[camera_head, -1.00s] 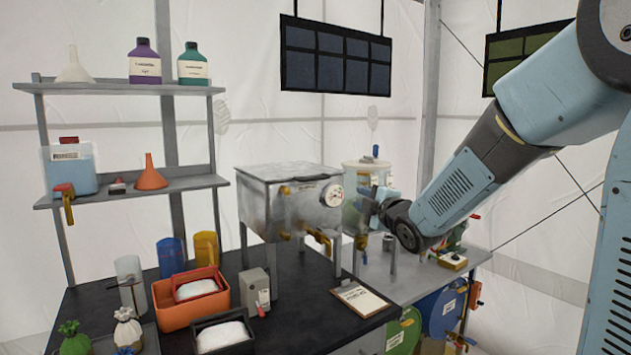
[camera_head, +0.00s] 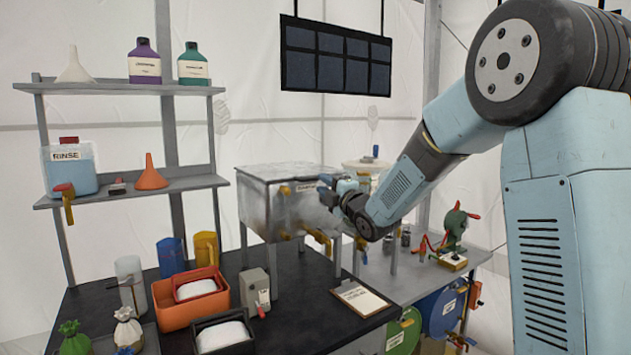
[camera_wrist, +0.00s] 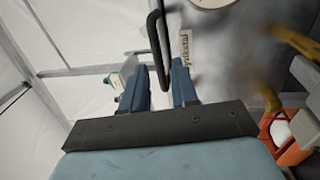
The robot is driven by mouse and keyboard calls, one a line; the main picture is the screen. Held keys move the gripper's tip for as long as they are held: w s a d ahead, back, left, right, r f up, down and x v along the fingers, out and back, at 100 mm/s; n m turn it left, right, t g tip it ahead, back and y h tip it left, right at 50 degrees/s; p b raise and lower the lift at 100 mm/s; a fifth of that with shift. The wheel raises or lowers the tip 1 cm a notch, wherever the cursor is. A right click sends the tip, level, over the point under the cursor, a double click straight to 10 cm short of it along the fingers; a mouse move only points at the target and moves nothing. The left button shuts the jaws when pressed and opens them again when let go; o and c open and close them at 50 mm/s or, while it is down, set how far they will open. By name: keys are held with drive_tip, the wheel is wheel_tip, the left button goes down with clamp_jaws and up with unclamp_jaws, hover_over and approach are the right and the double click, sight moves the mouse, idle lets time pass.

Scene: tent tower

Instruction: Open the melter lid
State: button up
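The melter (camera_head: 275,207) is a grey metal box on legs, left of my arm in the head view. Its lid (camera_head: 285,172) lies flat and closed on top. My gripper (camera_head: 328,191) is at the melter's right front side, near the lid's edge, with its fingertips hard to make out there. In the wrist view, my gripper's two blue fingers (camera_wrist: 160,83) are apart. A black bar handle (camera_wrist: 154,35) runs into the gap between them, with space visible on both sides. A label plate (camera_wrist: 186,49) sits beside the handle on the metal face. The melter's dial is hidden by my arm in the head view.
A dark bench (camera_head: 310,313) carries an orange tub (camera_head: 180,312), a grey switch box (camera_head: 254,289) and a clipboard (camera_head: 360,298) below the melter. A shelf rack (camera_head: 120,190) with bottles stands at left. A pale vessel (camera_head: 365,167) stands behind my gripper.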

sight(317, 179)
drive_tip(key=shift+x, duration=2.3)
drive_tip(key=shift+c, duration=0.3)
clamp_jaws()
drive_tip(key=shift+s, duration=0.1)
